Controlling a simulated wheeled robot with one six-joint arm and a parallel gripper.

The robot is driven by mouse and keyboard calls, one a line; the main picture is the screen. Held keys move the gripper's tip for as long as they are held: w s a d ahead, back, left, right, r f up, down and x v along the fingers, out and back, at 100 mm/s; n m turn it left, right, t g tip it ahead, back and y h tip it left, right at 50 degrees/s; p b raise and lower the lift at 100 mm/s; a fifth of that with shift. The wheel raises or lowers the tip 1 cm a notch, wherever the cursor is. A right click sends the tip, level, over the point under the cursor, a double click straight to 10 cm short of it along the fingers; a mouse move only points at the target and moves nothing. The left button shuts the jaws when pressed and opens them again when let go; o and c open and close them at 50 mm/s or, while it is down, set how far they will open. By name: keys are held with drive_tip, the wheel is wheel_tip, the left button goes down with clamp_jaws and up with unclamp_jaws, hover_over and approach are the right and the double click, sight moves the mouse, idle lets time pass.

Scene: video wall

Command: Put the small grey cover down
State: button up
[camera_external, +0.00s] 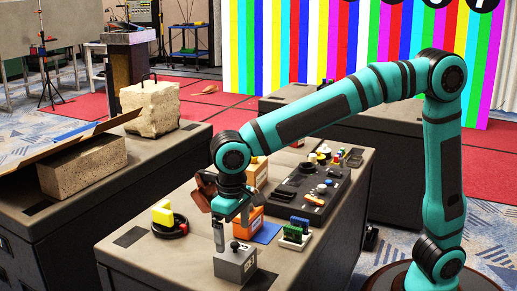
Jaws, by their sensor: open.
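A small grey box-shaped piece with a dark round knob on top, which looks like the grey cover (235,266), sits upright at the front edge of the dark case top (130,261). My gripper (231,236) points down just above and behind it, with its fingers apart. One finger is close to the knob's left side. I cannot tell whether a finger touches the piece. What lies under the grey piece is hidden.
A yellow block on a black round holder (169,223) stands to the left. An orange box (251,219), a blue mat (267,232) and a green-and-white connector piece (295,236) are behind and right. A black control panel (308,187) lies farther back. The front left of the case is clear.

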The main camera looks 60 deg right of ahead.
drive_tip(key=shift+r, duration=1.9)
drive_tip(key=shift+d, duration=0.1)
drive_tip(key=s+d+r+t+y, duration=0.2)
drive_tip(key=d+r+t, duration=0.2)
drive_tip(key=d+r, duration=0.6)
drive_tip(key=s+d+r+t+y, duration=0.1)
drive_tip(key=d+r+t, duration=0.4)
drive_tip(key=d, duration=1)
drive_tip(key=s+d+r+t+h, duration=0.1)
drive_tip(key=s+d+r+t, duration=0.3)
drive_tip(key=s+d, duration=0.4)
drive_tip(key=s+d+r+t+h, duration=0.2)
drive_tip(key=s+d+r+t, duration=0.2)
drive_tip(key=s+d, duration=0.3)
drive_tip(key=shift+s+d, duration=0.4)
drive_tip(key=shift+s, duration=0.3)
